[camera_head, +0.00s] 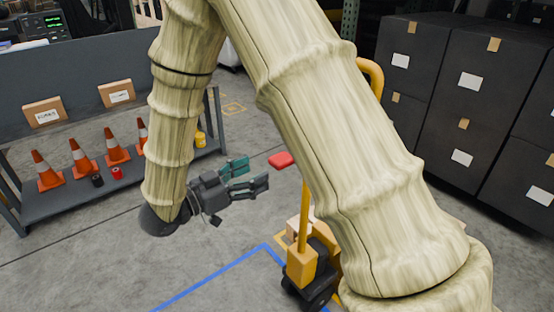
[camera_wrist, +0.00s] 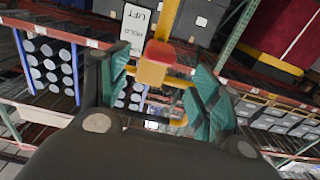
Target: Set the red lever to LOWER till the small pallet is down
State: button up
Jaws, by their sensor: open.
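The red lever (camera_head: 281,160) shows as a red knob at the yellow pallet truck (camera_head: 302,262), just right of my gripper (camera_head: 252,175) in the head view. My gripper is open and empty, its green-padded fingers pointing toward the knob with a small gap. In the wrist view, the red knob (camera_wrist: 153,68) appears between the two fingers, in front of a yellow bar. A white label reading HOLD and LIFT (camera_wrist: 135,28) stands behind it; no LOWER marking is readable. The small pallet is not clearly visible; my arm hides much of the truck.
The truck's yellow handle (camera_head: 371,75) rises behind my arm. A grey shelf cart (camera_head: 75,205) with orange cones and cardboard boxes stands at left. Bare floor with blue tape (camera_head: 215,278) lies between.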

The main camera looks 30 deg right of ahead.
aim_at(272, 164)
jog(key=d, duration=0.8)
jog(key=shift+w+d, duration=0.35)
jog(key=shift+c, duration=0.4)
